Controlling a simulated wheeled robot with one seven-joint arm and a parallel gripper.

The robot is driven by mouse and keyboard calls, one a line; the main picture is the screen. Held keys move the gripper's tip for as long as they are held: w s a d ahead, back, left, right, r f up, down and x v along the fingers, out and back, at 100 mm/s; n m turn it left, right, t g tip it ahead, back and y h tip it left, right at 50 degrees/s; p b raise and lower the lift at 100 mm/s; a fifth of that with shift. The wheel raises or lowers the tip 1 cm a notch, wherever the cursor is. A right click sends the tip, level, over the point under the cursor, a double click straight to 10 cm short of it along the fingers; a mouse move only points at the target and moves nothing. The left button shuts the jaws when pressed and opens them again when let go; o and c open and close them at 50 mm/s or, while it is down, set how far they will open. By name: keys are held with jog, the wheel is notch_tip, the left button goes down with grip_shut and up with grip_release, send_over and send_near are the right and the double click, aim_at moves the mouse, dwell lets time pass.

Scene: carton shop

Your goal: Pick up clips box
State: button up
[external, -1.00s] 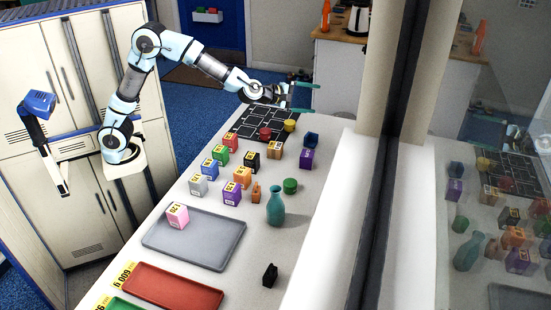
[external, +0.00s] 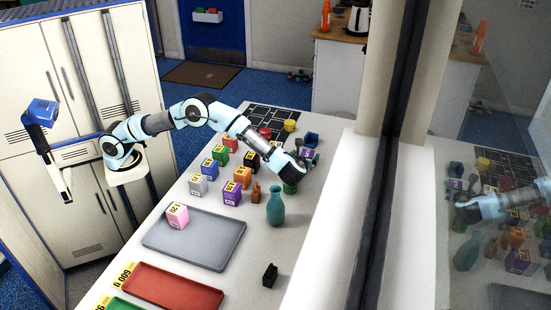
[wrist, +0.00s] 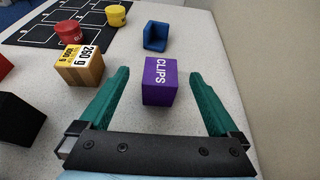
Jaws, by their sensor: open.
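The clips box is a purple cube with white "CLIPS" lettering, and in the wrist view the clips box (wrist: 160,82) stands on the table between the two green fingers. My gripper (wrist: 158,88) is open, with one finger to each side of the box and a visible gap on both sides. In the external view my gripper (external: 308,158) is low over the far right part of the table. The clips box is mostly hidden there behind my wrist.
A blue open holder (wrist: 155,36) stands behind the clips box. In the external view a teal vase (external: 276,207) stands nearer. The wall is close on the right.

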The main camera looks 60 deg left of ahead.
notch_tip(320, 180, down, 3)
jog(key=shift+f, duration=0.1)
jog(key=p+x, duration=0.1)
jog(key=x, duration=0.1)
jog(key=p+x, duration=0.1)
jog(key=x, duration=0.2)
jog(key=p+x, duration=0.1)
jog(key=x, duration=0.1)
jog(key=shift+w+a+r, duration=0.15)
jog(key=shift+w+r, duration=0.05)
jog(key=shift+w+a+f, duration=0.1)
jog(key=shift+f, duration=0.05)
jog(key=c, duration=1.5)
